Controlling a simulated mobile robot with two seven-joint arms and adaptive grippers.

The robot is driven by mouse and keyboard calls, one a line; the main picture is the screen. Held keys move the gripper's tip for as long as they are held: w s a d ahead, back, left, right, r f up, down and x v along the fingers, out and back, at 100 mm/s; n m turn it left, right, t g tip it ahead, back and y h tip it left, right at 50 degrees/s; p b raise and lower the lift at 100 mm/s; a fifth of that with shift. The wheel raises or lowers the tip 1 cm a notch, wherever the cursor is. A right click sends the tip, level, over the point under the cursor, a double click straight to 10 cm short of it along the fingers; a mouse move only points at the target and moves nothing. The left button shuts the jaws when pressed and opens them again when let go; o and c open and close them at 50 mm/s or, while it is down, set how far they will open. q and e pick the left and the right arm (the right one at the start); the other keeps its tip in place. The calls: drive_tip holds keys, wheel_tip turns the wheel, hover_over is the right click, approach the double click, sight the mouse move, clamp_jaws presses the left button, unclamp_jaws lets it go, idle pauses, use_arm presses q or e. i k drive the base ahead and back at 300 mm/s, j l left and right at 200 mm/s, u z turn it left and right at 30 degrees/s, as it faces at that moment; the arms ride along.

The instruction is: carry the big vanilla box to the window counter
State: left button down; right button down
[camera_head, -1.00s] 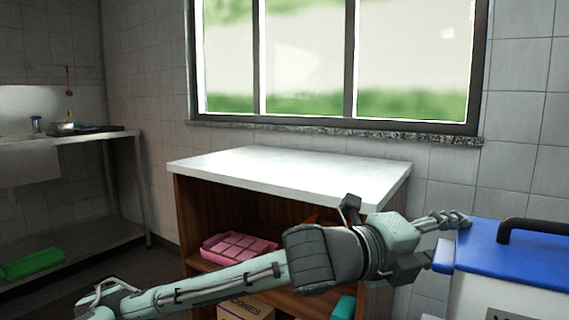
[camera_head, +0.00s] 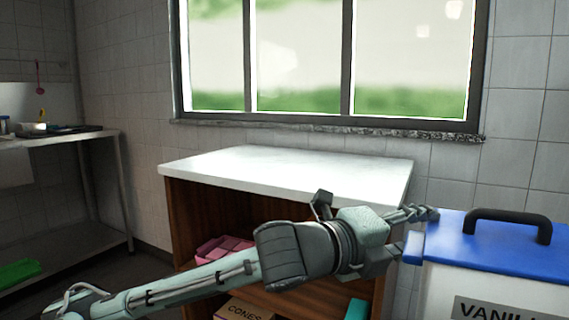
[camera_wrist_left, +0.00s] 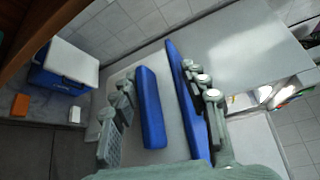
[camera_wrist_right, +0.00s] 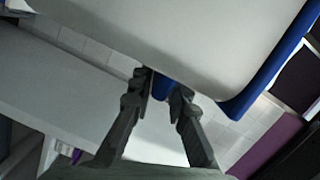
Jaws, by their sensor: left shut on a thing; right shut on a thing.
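The big vanilla box (camera_head: 447,285) is white with a blue lid (camera_head: 452,240), a black lid handle and a partly cut-off label. It is at the lower right of the head view, beside the window counter (camera_head: 290,168), whose white top is bare. My left gripper (camera_head: 422,213) is at the box's left side. In the left wrist view its fingers (camera_wrist_left: 158,88) close around a blue side grip (camera_wrist_left: 150,108). In the right wrist view my right gripper (camera_wrist_right: 163,88) is shut on another blue grip under the white body. The box's base is hidden.
Pink trays (camera_head: 222,248) and a cones carton (camera_head: 243,311) are on the shelves under the counter. A metal table (camera_head: 75,138) stands at the far left. The window wall is behind the counter. A blue-and-white container (camera_wrist_left: 62,85) shows in the left wrist view.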

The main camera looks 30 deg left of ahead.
sight(321, 175)
drive_tip(key=j, duration=0.7)
drive_tip(key=k+j, duration=0.15)
drive_tip(key=j, duration=0.6)
